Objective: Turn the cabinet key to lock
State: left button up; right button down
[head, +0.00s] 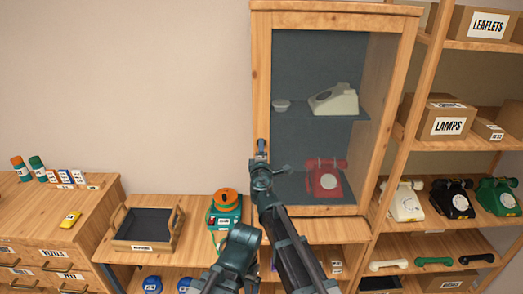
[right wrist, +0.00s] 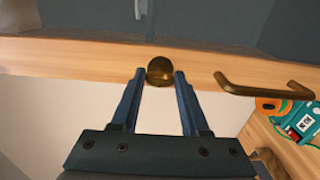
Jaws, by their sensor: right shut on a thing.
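The wooden cabinet (head: 262,90) stands at the back with its glass door closed. Inside are a white phone (head: 334,99) on the upper shelf and a red phone (head: 326,178) below. My right gripper (head: 261,152) is at the left edge of the door frame. In the right wrist view, its two fingers (right wrist: 159,74) are on either side of a round brass key head (right wrist: 160,71) on the wooden frame, and the gripper is shut on it. My arm and gripper hide the key in the head view.
A bronze door handle (right wrist: 265,87) sits beside the key in the right wrist view. A green and orange device (head: 224,212) and a tray (head: 147,228) stand on the lower counter. Shelves with phones (head: 451,199) and boxes (head: 437,122) are at right.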

dwell(0.4)
jog(key=shift+c, duration=2)
grip_release()
jog(key=shift+s, duration=0.15)
